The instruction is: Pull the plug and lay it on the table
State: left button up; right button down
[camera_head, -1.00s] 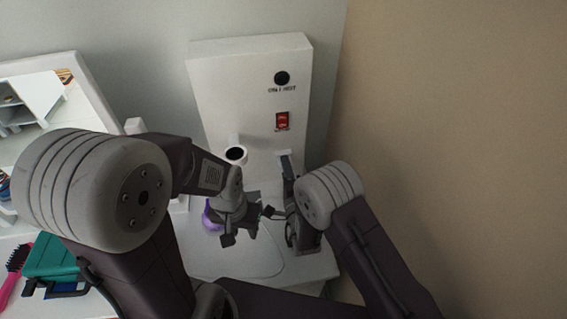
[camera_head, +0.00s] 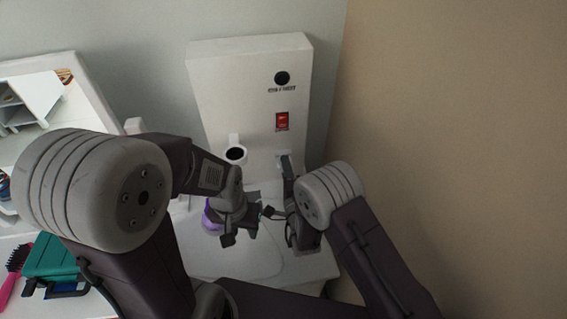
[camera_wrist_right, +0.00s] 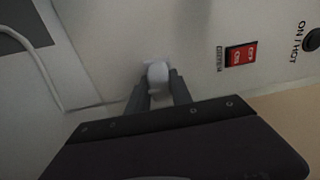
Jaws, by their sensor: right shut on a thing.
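The white plug (camera_wrist_right: 157,75) is at the lower part of the white panel in the right wrist view. My right gripper (camera_wrist_right: 157,90) is shut on the plug, one finger on each side of it. Whether the plug still sits in its socket cannot be told. In the head view my right gripper (camera_head: 284,164) reaches up to the panel's lower right, and its fingers largely hide the plug. My left gripper (camera_head: 248,226) hangs low in front of the panel, by a purple object (camera_head: 209,217); its jaw opening is unclear. The white table (camera_head: 245,262) lies below both arms.
A white cord (camera_wrist_right: 48,75) shows in the right wrist view. A teal case (camera_head: 53,259) and pink brush (camera_head: 14,270) lie at left. A beige wall bounds the right.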

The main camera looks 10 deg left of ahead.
jog(key=c, duration=1.9)
grip_release()
jog(key=shift+c, duration=0.2)
grip_shut()
jog(key=shift+f, duration=0.1)
jog(key=shift+s, duration=0.1)
jog(key=shift+s+d, duration=0.2)
jog(key=shift+s, duration=0.15)
jog(key=shift+s+d, duration=0.25)
jog(key=shift+s, duration=0.4)
jog(key=shift+v, duration=2)
